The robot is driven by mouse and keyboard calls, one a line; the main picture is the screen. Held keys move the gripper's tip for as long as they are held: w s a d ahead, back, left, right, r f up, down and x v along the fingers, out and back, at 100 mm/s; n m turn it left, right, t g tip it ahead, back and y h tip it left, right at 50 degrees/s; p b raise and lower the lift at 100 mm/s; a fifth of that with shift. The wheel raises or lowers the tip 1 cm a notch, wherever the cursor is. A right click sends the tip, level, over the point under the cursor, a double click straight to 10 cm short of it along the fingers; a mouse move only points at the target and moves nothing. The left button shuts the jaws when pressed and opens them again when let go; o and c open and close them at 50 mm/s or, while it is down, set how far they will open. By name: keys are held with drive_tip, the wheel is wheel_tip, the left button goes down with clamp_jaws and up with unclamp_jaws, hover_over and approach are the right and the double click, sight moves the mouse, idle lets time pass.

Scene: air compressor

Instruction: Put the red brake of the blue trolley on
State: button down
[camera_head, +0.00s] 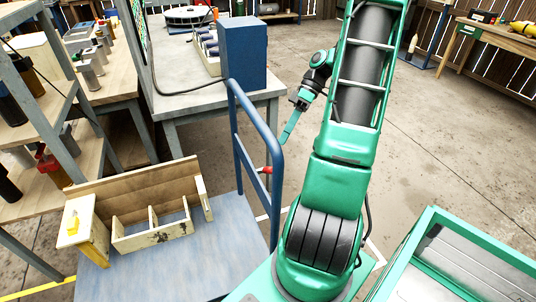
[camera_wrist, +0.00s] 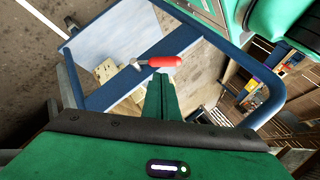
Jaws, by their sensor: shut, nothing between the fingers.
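The blue trolley (camera_head: 200,262) stands left of my arm in the head view, with an upright blue tube handle frame (camera_head: 276,210). The red brake (camera_head: 268,170) is a small red lever on this frame. In the wrist view the red brake (camera_wrist: 165,61) has a metal stem and lies roughly level across the picture, over the frame's crossbar. My gripper (camera_head: 287,137) hangs just right of and above the brake in the head view. In the wrist view my gripper (camera_wrist: 162,79) is shut and empty, its tips close before the lever; I cannot tell whether they touch.
A wooden compartment box (camera_head: 120,236) sits on the trolley deck. A grey table (camera_head: 185,112) with a dark blue box (camera_head: 243,55) stands behind the trolley. Shelves (camera_head: 50,120) are at the left. The concrete floor (camera_head: 450,140) right of my arm is open.

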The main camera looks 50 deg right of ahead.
wheel_tip(320, 180, up, 7)
drive_tip(key=w+n+h, duration=0.3)
drive_tip(key=n, duration=0.3)
approach(266, 170)
wheel_tip(266, 170, down, 4)
drive_tip(key=w, duration=0.2)
drive_tip(key=shift+s+a+f, duration=0.3)
drive_tip(key=shift+a+f, duration=0.25)
drive_tip(key=shift+f, duration=0.15)
drive_tip(key=shift+s+a+f, duration=0.25)
drive_tip(key=shift+s+f, duration=0.1)
drive_tip(key=shift+s, duration=0.3)
drive_tip(key=shift+s+a+f, duration=0.25)
drive_tip(key=shift+s+f, duration=0.1)
drive_tip(key=shift+s, duration=0.25)
